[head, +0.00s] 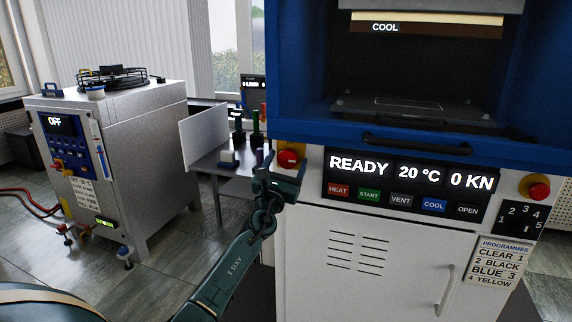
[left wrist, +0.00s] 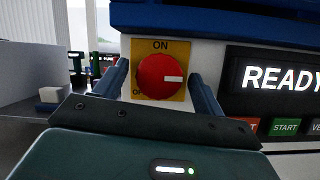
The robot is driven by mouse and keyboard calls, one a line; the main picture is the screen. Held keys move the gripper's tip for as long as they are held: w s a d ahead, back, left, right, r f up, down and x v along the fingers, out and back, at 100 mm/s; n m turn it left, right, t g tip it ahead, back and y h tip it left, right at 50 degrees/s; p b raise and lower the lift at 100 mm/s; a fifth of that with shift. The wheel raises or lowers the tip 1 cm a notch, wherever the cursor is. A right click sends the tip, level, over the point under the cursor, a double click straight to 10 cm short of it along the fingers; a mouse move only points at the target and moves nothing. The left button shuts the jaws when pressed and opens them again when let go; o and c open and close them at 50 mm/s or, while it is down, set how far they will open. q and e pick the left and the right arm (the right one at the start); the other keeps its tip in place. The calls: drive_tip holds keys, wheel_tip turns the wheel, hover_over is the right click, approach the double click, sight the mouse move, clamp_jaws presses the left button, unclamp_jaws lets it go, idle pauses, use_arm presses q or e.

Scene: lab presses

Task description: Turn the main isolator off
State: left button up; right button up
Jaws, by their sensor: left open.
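The main isolator is a red round knob (left wrist: 156,75) on a yellow plate (left wrist: 181,47) in the left wrist view. ON is printed above it, and a partly hidden label beginning "OF" is at lower left. A white bar on the knob lies level, towards the right. In the head view the knob (head: 289,159) is at the left of the press front, beside the READY display. My left gripper (head: 284,170) is open in front of it, one finger on each side of the knob. Whether the fingers touch the knob I cannot tell. My right gripper is not in view.
The blue and white press (head: 350,250) fills the right, with a row of buttons (head: 400,199) and another red knob (head: 537,190). A grey cabinet (head: 150,150) showing OFF stands at left. A small table (head: 236,170) with a white panel stands behind my left arm.

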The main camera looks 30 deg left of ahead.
use_arm(q)
drive_tip(key=shift+c, duration=0.5)
drive_tip(key=c, duration=0.9)
drive_tip(key=shift+o, duration=0.2)
